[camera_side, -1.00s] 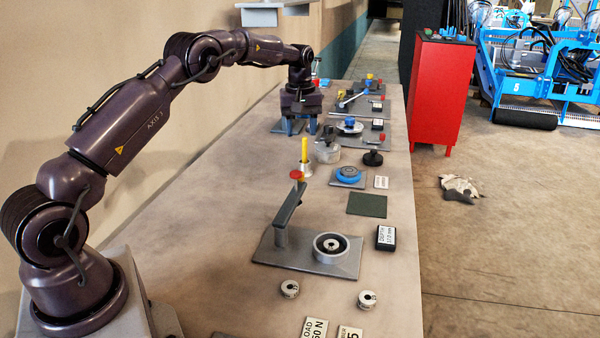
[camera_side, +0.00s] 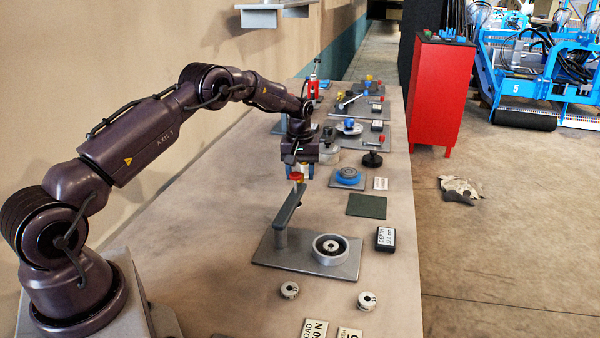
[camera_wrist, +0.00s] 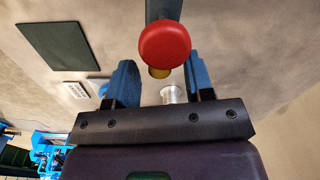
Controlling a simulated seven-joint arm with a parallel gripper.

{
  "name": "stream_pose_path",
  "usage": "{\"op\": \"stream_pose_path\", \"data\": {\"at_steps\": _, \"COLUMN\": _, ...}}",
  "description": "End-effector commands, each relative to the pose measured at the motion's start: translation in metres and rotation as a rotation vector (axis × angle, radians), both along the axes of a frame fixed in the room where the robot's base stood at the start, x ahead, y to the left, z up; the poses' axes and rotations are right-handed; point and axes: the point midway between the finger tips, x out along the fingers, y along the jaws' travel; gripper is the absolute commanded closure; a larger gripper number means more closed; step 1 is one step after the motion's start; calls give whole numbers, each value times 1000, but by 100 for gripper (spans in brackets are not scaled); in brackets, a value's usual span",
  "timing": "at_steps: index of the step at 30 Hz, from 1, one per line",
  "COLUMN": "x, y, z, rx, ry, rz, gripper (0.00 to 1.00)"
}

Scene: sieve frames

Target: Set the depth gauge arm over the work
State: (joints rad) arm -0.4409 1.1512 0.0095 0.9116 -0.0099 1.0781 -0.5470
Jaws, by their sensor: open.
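The depth gauge arm (camera_side: 289,207) is a dark grey bar on a post at the left of a grey base plate (camera_side: 275,255). Its free end carries a red knob (camera_side: 296,178) and points back, away from the round grey cup (camera_side: 331,241) holding the work on the plate's right. My gripper (camera_side: 299,176) is open with blue fingers, pointing down close by the knob. In the wrist view, the red knob (camera_wrist: 165,43) lies near the gap between my fingers (camera_wrist: 162,72), beyond their tips in the picture; I cannot tell whether they touch it. The bar (camera_wrist: 165,8) runs off the top.
A blue round part (camera_side: 347,174), a green mat (camera_side: 367,205) and a depth label block (camera_side: 385,239) lie to the right. Bare table lies left of the plate.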

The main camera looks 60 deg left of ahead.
Motion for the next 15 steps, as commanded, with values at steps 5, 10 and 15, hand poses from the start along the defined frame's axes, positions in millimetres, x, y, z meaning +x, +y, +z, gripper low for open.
{"op": "stream_pose_path", "data": {"at_steps": 5, "x": 0, "y": 0, "z": -4, "rx": 1, "ry": -1, "rz": 0, "gripper": 52}}
{"op": "stream_pose_path", "data": {"at_steps": 10, "x": 0, "y": 0, "z": -3, "rx": 1, "ry": -1, "rz": 0, "gripper": 56}}
{"op": "stream_pose_path", "data": {"at_steps": 15, "x": 0, "y": 0, "z": -3, "rx": 1, "ry": -1, "rz": 0, "gripper": 96}}
